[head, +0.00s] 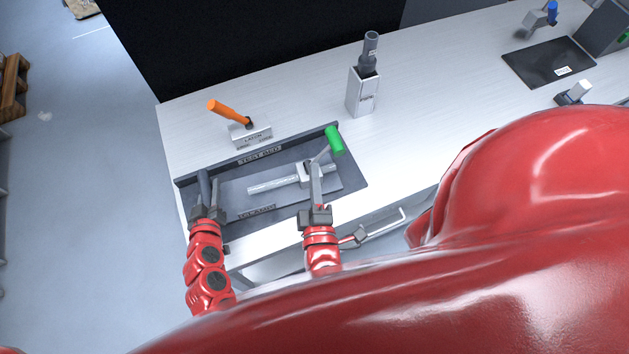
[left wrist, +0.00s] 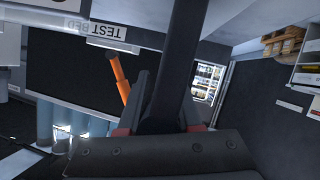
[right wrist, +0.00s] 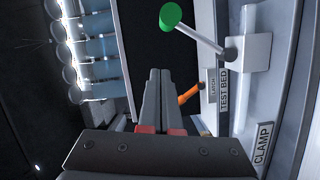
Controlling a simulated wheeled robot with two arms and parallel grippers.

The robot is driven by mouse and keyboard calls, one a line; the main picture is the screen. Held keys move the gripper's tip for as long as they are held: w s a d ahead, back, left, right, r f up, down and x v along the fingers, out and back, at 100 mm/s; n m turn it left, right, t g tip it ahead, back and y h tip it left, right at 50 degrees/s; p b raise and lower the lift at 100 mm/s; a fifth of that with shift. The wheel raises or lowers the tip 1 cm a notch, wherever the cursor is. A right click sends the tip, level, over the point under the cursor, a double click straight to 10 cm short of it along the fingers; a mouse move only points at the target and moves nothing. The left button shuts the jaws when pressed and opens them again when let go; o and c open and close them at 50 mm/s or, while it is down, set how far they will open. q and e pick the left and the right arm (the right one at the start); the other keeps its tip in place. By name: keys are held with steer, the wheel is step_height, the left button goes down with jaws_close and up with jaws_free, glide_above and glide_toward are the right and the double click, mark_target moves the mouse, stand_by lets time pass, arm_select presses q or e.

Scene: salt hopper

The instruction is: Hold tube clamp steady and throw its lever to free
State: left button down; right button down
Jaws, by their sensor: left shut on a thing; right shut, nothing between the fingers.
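The tube clamp is a pale block (right wrist: 250,52) on a light tube (head: 270,186) in the dark test bed tray (head: 352,178). Its lever is a thin pale arm with a green grip (head: 334,140), slanting up from the block; the green end also shows in the right wrist view (right wrist: 171,16). My left gripper (head: 205,200) is shut on a dark upright handle (head: 203,184) at the tray's left end; in the left wrist view it appears as a dark bar (left wrist: 185,60). My right gripper (head: 315,172) is shut and empty, in front of the clamp block and partly hiding it, apart from the green grip.
An orange-handled latch (head: 230,112) stands behind the tray. A grey-white holder (head: 362,95) with a dark cylinder stands to its right. A dark pad (head: 540,62) lies far right. The white tabletop (head: 440,90) between is clear.

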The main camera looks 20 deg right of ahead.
arm_select(q)
steer(key=shift+f, duration=0.1)
arm_select(e)
steer(key=shift+v, duration=1.95)
arm_select(q)
steer(key=c, duration=0.5)
jaws_free()
steer(key=shift+s, duration=0.1)
